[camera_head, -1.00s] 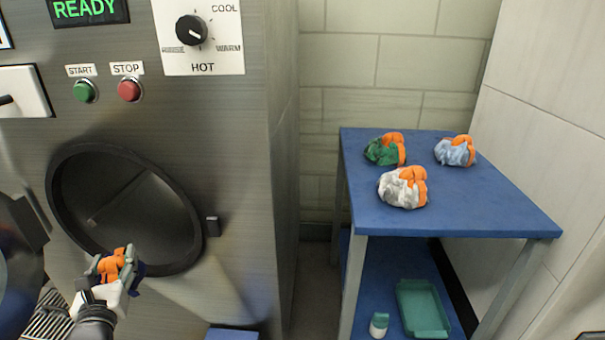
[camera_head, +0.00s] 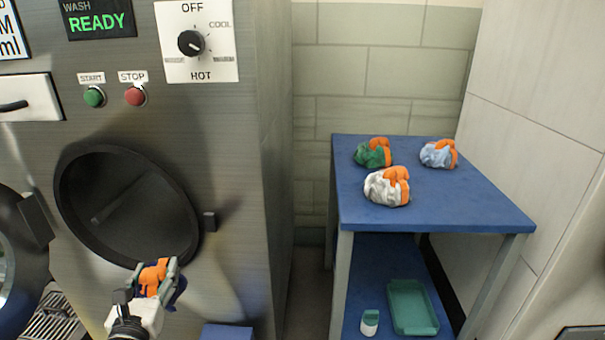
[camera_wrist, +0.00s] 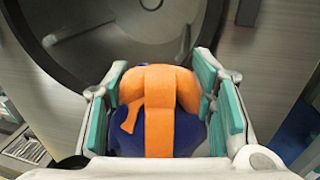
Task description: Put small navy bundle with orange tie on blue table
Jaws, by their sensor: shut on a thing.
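My gripper (camera_head: 158,284) is in front of the lower rim of the open washer drum in the head view. It is shut on the small navy bundle with the orange tie (camera_wrist: 189,135). In the wrist view the bundle sits between the green-padded fingers, its orange tie facing the camera and navy cloth showing at the sides. The blue table (camera_head: 440,212) stands to the right, apart from my gripper. Three bundles with orange ties lie on its top: green (camera_head: 372,154), light blue (camera_head: 436,155) and white (camera_head: 380,188).
The washer (camera_head: 235,150) with its round opening (camera_head: 125,205) stands at left, its door swung open at the left edge. The table's lower shelf holds a green tray (camera_head: 412,308) and a small bottle (camera_head: 369,323). The front and right of the tabletop are clear.

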